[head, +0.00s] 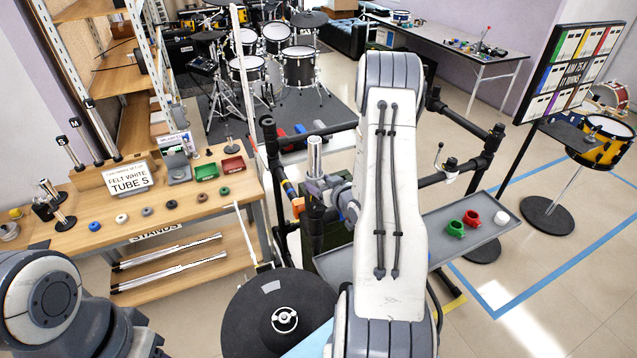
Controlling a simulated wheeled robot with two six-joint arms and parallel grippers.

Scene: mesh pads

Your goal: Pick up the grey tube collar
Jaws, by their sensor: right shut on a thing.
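My right gripper (322,188) is beyond my right arm, in the middle of the head view, beside an upright shiny metal tube (314,155). It is shut on a small grey piece at the tube's foot, which looks like the grey tube collar (316,184). My fingers and wrist cover part of it, so its full shape is hidden. I cannot tell whether it is around the tube or beside it. Part of my left arm shows at the lower left; its gripper is out of view.
Several coloured rings (171,204) line the wooden table (75,235) at left, in front of grey, green and red bins (206,172). A grey tray (485,236) at right bears green, red and white pieces. A dark round pad (282,318) and black rack bars stand near my right arm.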

